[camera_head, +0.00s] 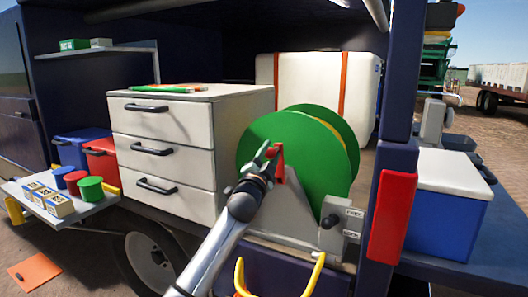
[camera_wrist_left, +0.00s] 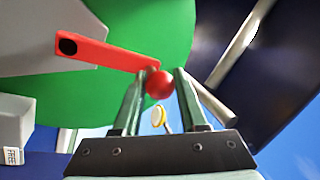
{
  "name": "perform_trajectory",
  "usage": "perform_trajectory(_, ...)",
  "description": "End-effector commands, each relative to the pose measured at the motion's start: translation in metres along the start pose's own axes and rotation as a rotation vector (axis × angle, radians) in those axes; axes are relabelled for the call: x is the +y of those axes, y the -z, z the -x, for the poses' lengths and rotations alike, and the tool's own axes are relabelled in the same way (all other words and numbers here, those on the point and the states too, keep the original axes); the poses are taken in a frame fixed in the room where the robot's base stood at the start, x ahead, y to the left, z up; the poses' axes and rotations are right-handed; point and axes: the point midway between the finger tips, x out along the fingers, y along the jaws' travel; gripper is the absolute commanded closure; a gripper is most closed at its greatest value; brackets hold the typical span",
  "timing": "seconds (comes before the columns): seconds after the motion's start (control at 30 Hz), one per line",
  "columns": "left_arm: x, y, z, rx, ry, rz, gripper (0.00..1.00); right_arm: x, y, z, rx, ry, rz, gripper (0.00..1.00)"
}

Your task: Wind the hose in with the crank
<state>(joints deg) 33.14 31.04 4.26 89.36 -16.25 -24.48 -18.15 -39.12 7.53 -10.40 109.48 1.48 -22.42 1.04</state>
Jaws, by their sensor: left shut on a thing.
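The hose reel (camera_head: 300,150) has green discs and stands on a grey bracket (camera_head: 285,215) at the truck bed's edge. A thin yellow band shows between its discs; the rest of the hose is hidden. A red crank (camera_head: 279,166) sits on the front disc. My left gripper (camera_head: 268,163) is at the crank. In the left wrist view, its fingers are shut on the red ball knob (camera_wrist_left: 159,84) at the end of the red crank arm (camera_wrist_left: 105,53). A dark-knobbed lever (camera_head: 331,221) stands beside the FREE and LOCK labels (camera_head: 353,222). My right gripper is out of view.
A white drawer cabinet (camera_head: 190,150) stands left of the reel. A dark blue post with a red panel (camera_head: 391,217) and a blue-white cooler (camera_head: 447,205) are to the right. Yellow bars (camera_head: 315,275) curve up below the reel. A shelf (camera_head: 90,210) holds small cans and boxes.

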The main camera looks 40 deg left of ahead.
Motion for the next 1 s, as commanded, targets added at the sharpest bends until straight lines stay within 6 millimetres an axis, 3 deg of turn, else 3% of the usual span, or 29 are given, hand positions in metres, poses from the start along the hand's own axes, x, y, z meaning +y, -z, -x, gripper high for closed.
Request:
perform_trajectory(0.77,0.0053,0.0099,0.0016,0.035,-0.002,-0.093,1.00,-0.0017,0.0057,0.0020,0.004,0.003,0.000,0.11)
perform_trajectory(0.8,0.0053,0.0100,0.0016,0.035,-0.002,-0.093,0.54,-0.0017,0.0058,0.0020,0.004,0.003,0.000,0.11)
perform_trajectory(1.0,0.0051,0.0092,0.0015,0.033,-0.003,-0.091,0.31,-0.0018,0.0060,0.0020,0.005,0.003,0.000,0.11)
